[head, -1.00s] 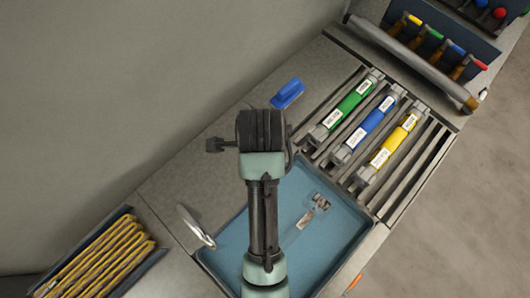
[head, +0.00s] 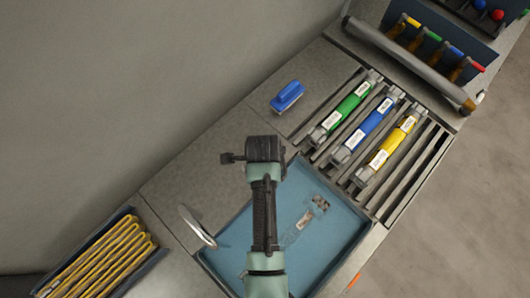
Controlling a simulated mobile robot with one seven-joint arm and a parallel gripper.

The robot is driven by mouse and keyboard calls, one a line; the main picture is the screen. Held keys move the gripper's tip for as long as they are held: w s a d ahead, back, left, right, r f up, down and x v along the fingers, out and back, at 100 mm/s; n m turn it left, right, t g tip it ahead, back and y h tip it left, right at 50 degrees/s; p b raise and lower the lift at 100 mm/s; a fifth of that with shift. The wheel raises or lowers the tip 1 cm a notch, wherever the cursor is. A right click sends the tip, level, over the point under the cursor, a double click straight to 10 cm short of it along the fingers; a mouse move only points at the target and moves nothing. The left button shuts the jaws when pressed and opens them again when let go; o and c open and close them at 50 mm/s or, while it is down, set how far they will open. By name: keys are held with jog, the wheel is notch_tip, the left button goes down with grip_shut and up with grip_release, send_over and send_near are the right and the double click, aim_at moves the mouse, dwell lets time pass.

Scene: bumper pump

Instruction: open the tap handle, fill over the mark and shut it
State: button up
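A curved silver spout, likely the tap (head: 198,228), rises at the left edge of the blue tray (head: 345,232). No tap handle can be made out; my arm covers part of that area. A clear vessel with a small white label (head: 305,217) is in the tray, right of my arm. Its fill mark and any liquid are too small to tell. My arm reaches up the picture over the tray, and a small dark part sticks out left at its far end. My gripper's fingers cannot be made out, nor whether they hold anything.
A blue block-like brush (head: 287,95) lies on the grey counter. Green (head: 346,108), blue (head: 370,131) and yellow (head: 387,149) labelled cylinders lie on a slatted rack at right. A bin of yellow cords (head: 97,262) stands lower left. A grey bar (head: 405,62) crosses the upper right.

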grip_shut()
dwell(1.4)
